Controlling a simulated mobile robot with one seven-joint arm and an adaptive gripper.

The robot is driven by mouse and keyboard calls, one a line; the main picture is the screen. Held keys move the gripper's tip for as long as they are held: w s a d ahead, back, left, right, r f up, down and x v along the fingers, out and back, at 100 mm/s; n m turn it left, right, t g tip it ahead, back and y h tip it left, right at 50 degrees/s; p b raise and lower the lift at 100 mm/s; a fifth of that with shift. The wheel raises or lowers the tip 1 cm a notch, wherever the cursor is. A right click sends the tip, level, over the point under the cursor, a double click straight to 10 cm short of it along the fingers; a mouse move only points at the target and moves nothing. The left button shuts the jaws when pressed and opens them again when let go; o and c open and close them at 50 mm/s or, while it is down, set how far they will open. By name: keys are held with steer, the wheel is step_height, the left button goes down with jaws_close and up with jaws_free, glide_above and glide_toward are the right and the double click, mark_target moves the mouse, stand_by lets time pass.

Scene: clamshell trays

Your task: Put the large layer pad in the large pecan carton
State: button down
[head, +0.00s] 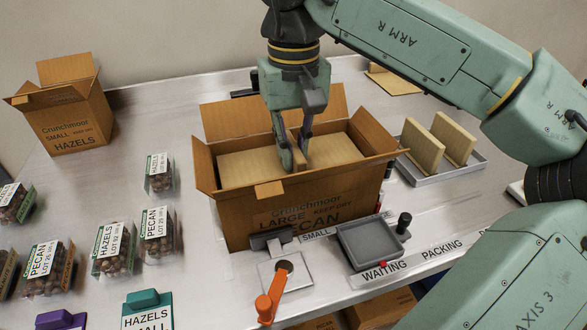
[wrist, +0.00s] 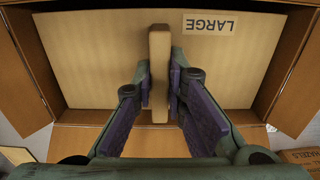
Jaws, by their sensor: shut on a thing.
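The large pecan carton (head: 235,222) stands open on the table, its flaps spread outward; its wall also shows in the wrist view (wrist: 18,75). The large layer pad (head: 246,165) is a flat tan board lying level within the carton's mouth, a little below the rim. In the wrist view the pad (wrist: 90,60) bears a LARGE label and a raised central grip bar. My gripper (head: 295,160) points down into the carton, shut on that bar; its fingers flank the bar in the wrist view (wrist: 160,92). What lies under the pad is hidden.
A small hazels carton (head: 70,128) stands at the back left. Several pecan and hazels clamshells (head: 158,175) stand left of the large carton. A grey rack (head: 440,174) with two upright tan pads is at right. An orange-handled lever (head: 272,298) and grey waiting tray (head: 372,245) are in front.

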mark_target(294, 146)
steer(key=shift+f, duration=2.05)
steer(key=shift+f, duration=0.1)
steer(key=shift+f, duration=0.15)
steer(key=c, duration=1.6)
jaws_free()
step_height(294, 146, up, 13)
steer(key=shift+f, duration=0.2)
